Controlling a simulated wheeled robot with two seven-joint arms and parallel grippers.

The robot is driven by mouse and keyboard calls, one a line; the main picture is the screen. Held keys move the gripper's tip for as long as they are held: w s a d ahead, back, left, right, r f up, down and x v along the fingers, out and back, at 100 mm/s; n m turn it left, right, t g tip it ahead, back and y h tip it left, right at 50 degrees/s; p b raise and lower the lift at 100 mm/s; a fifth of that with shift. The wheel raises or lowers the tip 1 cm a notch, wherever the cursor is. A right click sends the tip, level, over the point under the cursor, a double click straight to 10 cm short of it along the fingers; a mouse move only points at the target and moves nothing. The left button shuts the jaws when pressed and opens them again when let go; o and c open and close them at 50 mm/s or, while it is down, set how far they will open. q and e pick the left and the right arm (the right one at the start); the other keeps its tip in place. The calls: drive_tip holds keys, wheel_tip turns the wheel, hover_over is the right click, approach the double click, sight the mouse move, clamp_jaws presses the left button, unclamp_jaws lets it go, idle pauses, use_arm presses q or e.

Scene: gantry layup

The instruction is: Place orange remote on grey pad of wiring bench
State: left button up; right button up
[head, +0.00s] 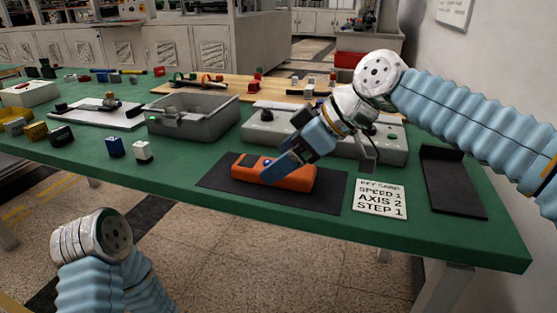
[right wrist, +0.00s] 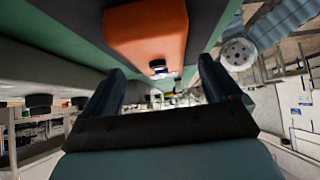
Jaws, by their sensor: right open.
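The orange remote (head: 299,180) lies flat on the dark grey pad (head: 223,178) near the front edge of the green bench. Its left end is dark, and a small blue spot shows on its top. My right gripper (head: 270,177) points down at the remote and hides part of it. In the right wrist view the gripper (right wrist: 165,82) is open, and the orange remote (right wrist: 147,35) shows beyond the fingertips, not clasped between them. I cannot tell whether a finger touches it. My left arm shows at lower left, but its gripper is out of view.
A card with printed text (head: 380,198) and a black tray (head: 452,182) lie right of the pad. A grey bin (head: 195,116) and a grey control box (head: 268,128) stand behind it.

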drive_tip(key=v, duration=1)
drive_tip(key=shift+d+p, duration=0.2)
drive_tip(key=shift+p, duration=0.25)
